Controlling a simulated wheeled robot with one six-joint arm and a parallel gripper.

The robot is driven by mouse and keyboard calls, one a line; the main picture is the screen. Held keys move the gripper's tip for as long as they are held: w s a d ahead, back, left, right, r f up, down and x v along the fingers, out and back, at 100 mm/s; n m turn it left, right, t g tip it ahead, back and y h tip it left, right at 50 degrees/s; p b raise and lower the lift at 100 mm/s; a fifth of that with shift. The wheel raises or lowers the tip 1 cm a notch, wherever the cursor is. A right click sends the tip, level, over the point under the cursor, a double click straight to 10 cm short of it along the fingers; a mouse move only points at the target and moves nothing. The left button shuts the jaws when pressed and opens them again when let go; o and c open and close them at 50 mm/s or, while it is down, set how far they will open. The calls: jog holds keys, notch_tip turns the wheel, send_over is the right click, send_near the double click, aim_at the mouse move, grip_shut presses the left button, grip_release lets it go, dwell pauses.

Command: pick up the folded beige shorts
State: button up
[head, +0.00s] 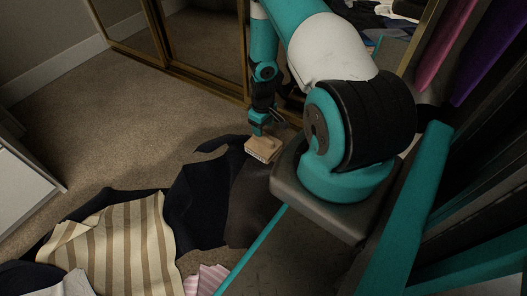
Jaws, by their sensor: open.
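The folded beige shorts (262,150) show in the head view as a small, flat tan bundle near the middle, beside my arm's base. They seem to lie at the edge of the dark clothing. My gripper (257,131) points down at the shorts' upper left edge, very close to them. It is open. I cannot tell whether the fingertips touch the shorts, and one finger is partly hidden.
Dark clothes (205,200) and a beige-and-brown striped cloth (125,240) cover the floor at lower left. A pink striped cloth (207,281) lies near my base. Gold-framed mirrored doors (203,42) stand behind. A white cabinet (22,185) is at left. Bare carpet (110,130) lies between.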

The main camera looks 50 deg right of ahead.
aim_at(263, 138)
jog(key=f+b, duration=0.3)
jog(key=f, duration=0.2)
jog(key=f+b, duration=0.2)
jog(key=shift+w+d+f+b, duration=0.1)
jog(key=shift+d+f+b, duration=0.2)
jog(key=shift+d+f, duration=0.1)
jog(key=shift+r, duration=0.15)
grip_shut()
